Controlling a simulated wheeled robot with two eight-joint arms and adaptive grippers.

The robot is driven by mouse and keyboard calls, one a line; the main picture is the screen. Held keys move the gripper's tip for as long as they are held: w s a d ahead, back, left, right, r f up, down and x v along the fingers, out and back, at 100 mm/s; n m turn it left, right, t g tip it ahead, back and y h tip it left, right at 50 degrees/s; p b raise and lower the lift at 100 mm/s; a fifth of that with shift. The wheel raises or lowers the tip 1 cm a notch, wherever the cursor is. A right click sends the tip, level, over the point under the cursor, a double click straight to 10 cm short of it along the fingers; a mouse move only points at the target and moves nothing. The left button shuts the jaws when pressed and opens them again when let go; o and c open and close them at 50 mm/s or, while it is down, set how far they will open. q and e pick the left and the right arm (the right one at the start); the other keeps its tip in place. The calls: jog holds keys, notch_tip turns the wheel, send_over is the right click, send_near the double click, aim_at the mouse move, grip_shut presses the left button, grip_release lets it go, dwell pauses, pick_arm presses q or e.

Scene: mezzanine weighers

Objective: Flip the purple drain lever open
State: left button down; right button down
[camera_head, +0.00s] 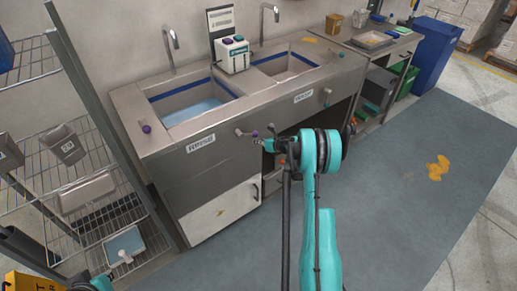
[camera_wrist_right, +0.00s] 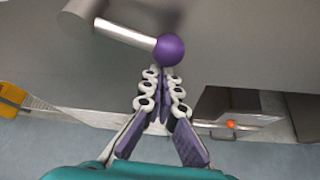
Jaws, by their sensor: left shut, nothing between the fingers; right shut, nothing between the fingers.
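The purple drain lever (camera_wrist_right: 125,33) is a metal rod on a round pivot, with a purple ball at its end. In the right wrist view it lies roughly sideways, the ball at its right end. In the head view it (camera_head: 255,134) juts from the sink's front panel. My right gripper (camera_wrist_right: 161,76) is shut and empty, its fingertips just below the ball, very close; I cannot tell whether they touch. In the head view my right gripper (camera_head: 270,132) is beside the lever.
The steel double sink (camera_head: 165,140) has blue-edged basins, the left one holding water. A wire rack (camera_head: 85,170) with bins stands at the left.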

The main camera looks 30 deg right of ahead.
pick_arm(q)
jog(key=shift+w, duration=0.1)
pick_arm(e)
jog(key=shift+r, duration=0.1)
jog(key=shift+r, duration=0.15)
pick_arm(q)
jog(key=shift+r, duration=0.2)
pick_arm(e)
jog(key=shift+w+d+r+n+h, duration=0.3)
jog(key=shift+d+r+h, duration=0.15)
jog(key=shift+r, duration=0.2)
pick_arm(q)
jog(key=shift+f, duration=0.1)
